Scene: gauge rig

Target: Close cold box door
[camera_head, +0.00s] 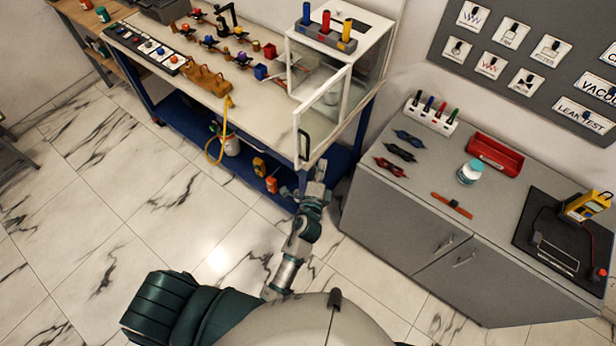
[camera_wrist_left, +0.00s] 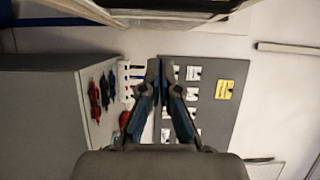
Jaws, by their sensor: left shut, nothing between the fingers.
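The cold box (camera_head: 368,62) is a clear box with a white frame on the right end of the bench. Its white-framed clear door (camera_head: 324,100) stands swung open, reaching out toward the bench's front edge. A dark handle (camera_head: 304,146) is on the door's free edge. My left gripper (camera_head: 319,172) is beside the bench's front edge, just right of and below the handle in the picture, apparently apart from it. In the left wrist view its fingers (camera_wrist_left: 161,68) are together with nothing between them. My right gripper is not in view.
The bench (camera_head: 225,88) carries valves and small fittings; a yellow hose (camera_head: 226,120) hangs over its front. A rack with coloured cylinders (camera_head: 325,32) sits on the box. A grey cabinet (camera_head: 400,225) stands to the right with a red tray (camera_head: 495,155) and a jar (camera_head: 470,171).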

